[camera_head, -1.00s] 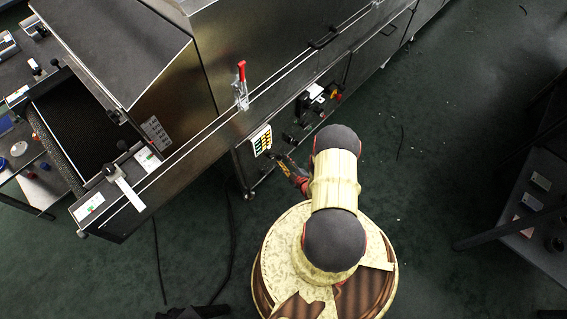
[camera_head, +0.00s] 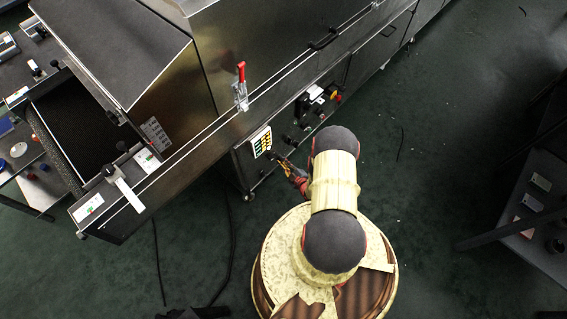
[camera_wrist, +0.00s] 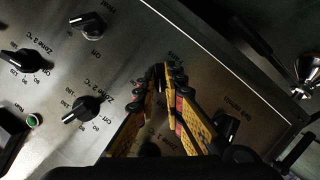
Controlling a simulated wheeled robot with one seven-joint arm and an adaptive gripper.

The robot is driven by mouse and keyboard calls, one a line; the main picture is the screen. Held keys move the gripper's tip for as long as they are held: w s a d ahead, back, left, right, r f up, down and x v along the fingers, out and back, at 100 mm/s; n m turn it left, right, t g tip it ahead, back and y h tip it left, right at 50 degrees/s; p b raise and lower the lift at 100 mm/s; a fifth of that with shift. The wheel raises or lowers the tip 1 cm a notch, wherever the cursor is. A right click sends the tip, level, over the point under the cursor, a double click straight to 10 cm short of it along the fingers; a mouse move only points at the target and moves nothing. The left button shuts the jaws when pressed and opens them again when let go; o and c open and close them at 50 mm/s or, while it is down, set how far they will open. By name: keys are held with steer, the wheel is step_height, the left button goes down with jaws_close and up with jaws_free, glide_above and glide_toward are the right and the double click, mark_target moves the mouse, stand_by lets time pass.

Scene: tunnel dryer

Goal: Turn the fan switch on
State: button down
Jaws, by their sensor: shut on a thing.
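The fan switch (camera_wrist: 157,80) is a small dark knob on the steel control panel (camera_wrist: 130,55), beside a small label that seems to read "Fans". My gripper (camera_wrist: 164,76) reaches the panel in the wrist view, its yellow-and-black fingertips closed around the knob. The fingers hide most of the knob, so I cannot read which way it points. In the head view my gripper (camera_head: 283,162) is at the dryer's (camera_head: 265,65) front side, partly hidden by my arm.
Around the gripper are zone temperature knobs (camera_wrist: 85,108), an upper-left rotary switch (camera_wrist: 88,25), a green button (camera_wrist: 33,120) and a belt-speed knob (camera_wrist: 232,128). A red-handled toggle clamp (camera_head: 241,85) stands on the dryer's ledge. A dark table (camera_head: 520,225) is at the right; the floor between is open.

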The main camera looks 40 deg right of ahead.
stand_by(0.4)
steer(key=shift+w+d+m+g+y, duration=0.1)
steer(key=shift+d+m+y, duration=0.15)
steer(key=shift+m+y, duration=1.3)
steer(key=shift+s+d+m+g+y, duration=0.15)
steer(key=shift+m+y, duration=0.75)
steer(key=shift+m, duration=1.15)
steer(key=shift+w+d+m+g+y, duration=0.15)
steer(key=shift+d+m+y, duration=0.15)
steer(key=shift+m+y, duration=1.25)
steer(key=shift+m, duration=0.35)
steer(key=c, duration=1.9)
jaws_free()
